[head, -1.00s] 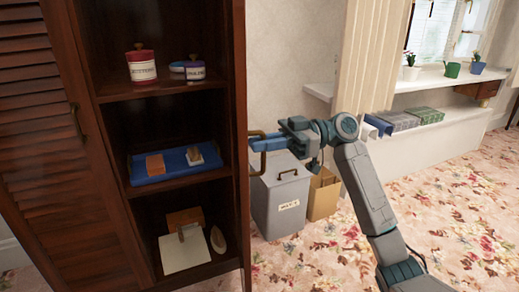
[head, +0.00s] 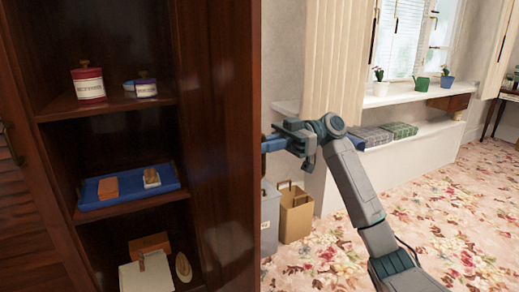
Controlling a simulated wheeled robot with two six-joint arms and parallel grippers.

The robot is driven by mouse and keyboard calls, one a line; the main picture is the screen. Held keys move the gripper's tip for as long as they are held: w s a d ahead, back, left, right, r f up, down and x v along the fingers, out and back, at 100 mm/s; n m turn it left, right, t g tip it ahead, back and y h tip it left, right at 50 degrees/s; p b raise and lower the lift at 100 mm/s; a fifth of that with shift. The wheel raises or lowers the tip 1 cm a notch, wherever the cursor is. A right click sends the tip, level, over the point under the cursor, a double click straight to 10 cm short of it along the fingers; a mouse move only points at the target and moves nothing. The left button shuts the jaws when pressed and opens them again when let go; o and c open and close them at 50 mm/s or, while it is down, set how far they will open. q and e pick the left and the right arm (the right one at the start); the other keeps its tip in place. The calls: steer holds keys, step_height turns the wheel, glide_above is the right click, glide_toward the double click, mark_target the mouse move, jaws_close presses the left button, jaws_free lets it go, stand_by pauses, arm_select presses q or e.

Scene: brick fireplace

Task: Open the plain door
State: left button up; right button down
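The plain door (head: 222,140) is a dark brown wooden panel at the right side of the cabinet. It stands swung out, its smooth inner face showing, and the shelves behind it are exposed. My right gripper (head: 274,146) is at the door's outer side, close to its free edge. Its blue fingers show only in part, and the fingertips and the brass handle are hidden behind the door. The fingers look together, as they were around the handle a moment ago. My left gripper is not in view.
The shelves hold a red-lidded jar (head: 88,83), a smaller jar (head: 146,85), a blue tray (head: 120,195) and a cream board (head: 146,274). A louvred door (head: 30,230) is at left. A grey bin (head: 269,217) and tan box (head: 296,216) stand right of the plain door. Floral carpet (head: 440,215) is open at right.

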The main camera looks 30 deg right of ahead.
stand_by(0.3)
steer(key=c, duration=1.6)
jaws_free()
steer(key=shift+c, duration=0.2)
steer(key=shift+d, duration=0.1)
steer(key=d, duration=1)
steer(key=shift+w+d, duration=0.2)
steer(key=shift+d, duration=0.2)
